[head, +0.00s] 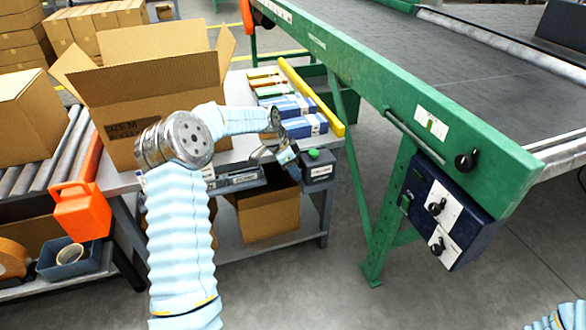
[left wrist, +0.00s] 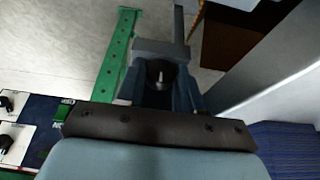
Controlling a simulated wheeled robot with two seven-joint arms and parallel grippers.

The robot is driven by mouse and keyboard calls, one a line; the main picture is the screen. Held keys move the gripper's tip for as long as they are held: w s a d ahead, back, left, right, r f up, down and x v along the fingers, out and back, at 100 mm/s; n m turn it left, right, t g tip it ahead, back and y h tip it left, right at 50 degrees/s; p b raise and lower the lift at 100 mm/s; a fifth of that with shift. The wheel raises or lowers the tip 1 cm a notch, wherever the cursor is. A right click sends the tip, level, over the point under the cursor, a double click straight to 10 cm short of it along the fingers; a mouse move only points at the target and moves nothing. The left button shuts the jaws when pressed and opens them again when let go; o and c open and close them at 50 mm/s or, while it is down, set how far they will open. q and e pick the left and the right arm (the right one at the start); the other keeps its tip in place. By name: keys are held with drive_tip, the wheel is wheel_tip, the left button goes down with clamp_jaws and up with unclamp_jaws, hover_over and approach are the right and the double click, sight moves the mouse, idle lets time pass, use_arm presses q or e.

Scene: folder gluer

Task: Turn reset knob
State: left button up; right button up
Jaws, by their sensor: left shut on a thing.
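My left gripper (head: 286,156) is at the front edge of the grey table, beside a small dark control box (head: 318,170) with a green button (head: 314,154) on top. In the left wrist view the fingers of my left gripper (left wrist: 159,78) are shut on a small dark knob with a light pointer mark (left wrist: 158,74). The knob's label is not readable. In the head view the gripper hides the knob. Only the sleeve of my right arm shows at the bottom right; its gripper is out of view.
A green conveyor (head: 430,125) stands to the right, with a navy panel (head: 465,232) bearing black knobs (head: 436,208). An open carton (head: 150,85), flat packs (head: 300,125) and a yellow rail (head: 312,95) are on the table. An orange container (head: 82,210) is at left.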

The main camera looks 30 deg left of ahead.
use_arm(q)
drive_tip(key=shift+f, duration=0.1)
idle(0.4)
drive_tip(key=o, duration=1)
drive_tip(key=v, duration=1.4)
drive_tip(key=shift+w+b, duration=0.2)
drive_tip(key=shift+b, duration=0.1)
